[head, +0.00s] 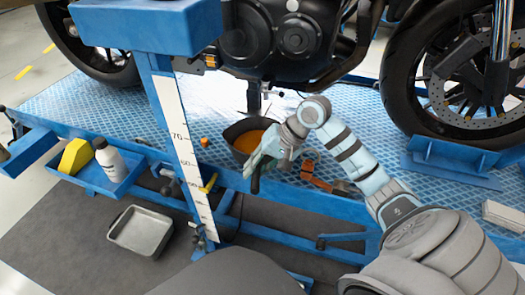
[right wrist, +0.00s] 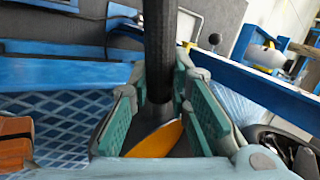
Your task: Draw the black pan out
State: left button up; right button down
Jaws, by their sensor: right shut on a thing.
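The black pan (head: 235,130), with orange liquid (head: 246,142) inside, is on the blue tread-plate platform under the motorcycle, close to the platform's front edge. Its dark handle points toward me. My right gripper (head: 259,165) is shut around this handle, from above and the right. In the right wrist view the black handle (right wrist: 159,45) runs between the green finger pads, with a slice of the orange liquid below it. The fingers and arm hide part of the pan's right side. My left gripper is not in view.
A blue post with a white scale (head: 184,140) stands just left of the pan. An orange-handled tool (head: 314,177) lies to its right. A grey metal tray (head: 140,232) rests on the dark floor mat.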

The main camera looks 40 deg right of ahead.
pick_arm(q)
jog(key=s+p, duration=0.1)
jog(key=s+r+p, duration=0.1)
jog(key=p, duration=0.1)
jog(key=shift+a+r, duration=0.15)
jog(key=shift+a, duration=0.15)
pick_arm(e)
jog(key=s+a+r, duration=0.1)
jog(key=s+a, duration=1.1)
jog(key=shift+a+r, duration=0.15)
jog(key=shift+r, duration=0.1)
